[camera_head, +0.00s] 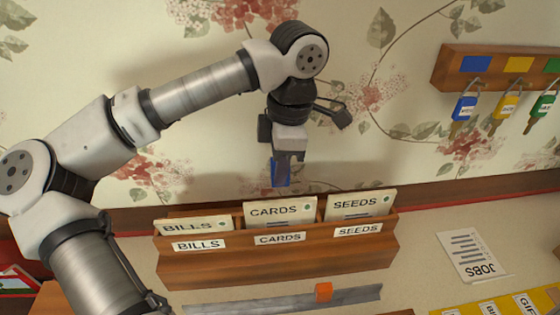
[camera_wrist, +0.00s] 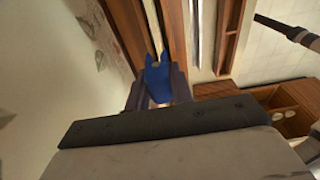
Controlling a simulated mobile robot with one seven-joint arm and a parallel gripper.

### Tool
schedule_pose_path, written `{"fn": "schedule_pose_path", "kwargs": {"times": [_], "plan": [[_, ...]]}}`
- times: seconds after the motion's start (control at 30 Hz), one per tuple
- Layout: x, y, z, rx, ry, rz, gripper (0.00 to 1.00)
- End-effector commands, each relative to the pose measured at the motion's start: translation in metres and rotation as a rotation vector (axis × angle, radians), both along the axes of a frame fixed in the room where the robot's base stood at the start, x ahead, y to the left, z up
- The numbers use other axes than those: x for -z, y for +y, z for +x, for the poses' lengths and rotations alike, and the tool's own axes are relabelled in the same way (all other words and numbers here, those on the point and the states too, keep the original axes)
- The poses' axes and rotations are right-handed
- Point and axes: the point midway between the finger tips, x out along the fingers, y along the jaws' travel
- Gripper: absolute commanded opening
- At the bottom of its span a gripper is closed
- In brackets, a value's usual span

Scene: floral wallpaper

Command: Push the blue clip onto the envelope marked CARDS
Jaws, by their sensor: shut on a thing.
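My gripper (camera_head: 282,168) points down and is shut on the blue clip (camera_head: 281,179). In the wrist view the clip (camera_wrist: 158,78) sits between my gripper's two fingers (camera_wrist: 158,92), its two prongs pointing away from me. The CARDS envelope (camera_head: 280,211) stands upright in the middle slot of a wooden rack (camera_head: 280,267). In the head view the clip shows just above the envelope's top edge, with a small gap between them. I cannot tell whether it is in line with the envelope in depth.
The BILLS envelope (camera_head: 192,227) and SEEDS envelope (camera_head: 358,205) stand on either side in the rack. The floral wall (camera_head: 210,120) is close behind. A JOBS sheet (camera_head: 474,255) and a key board (camera_head: 500,67) are at right.

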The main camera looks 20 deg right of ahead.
Motion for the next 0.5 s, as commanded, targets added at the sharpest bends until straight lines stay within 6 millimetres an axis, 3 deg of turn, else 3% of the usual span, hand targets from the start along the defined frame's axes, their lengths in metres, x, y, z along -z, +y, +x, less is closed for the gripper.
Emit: {"fn": "schedule_pose_path", "kwargs": {"times": [0.5], "plan": [[0.012,0.001,-0.001,0.007,0.000,0.000,0.01]]}}
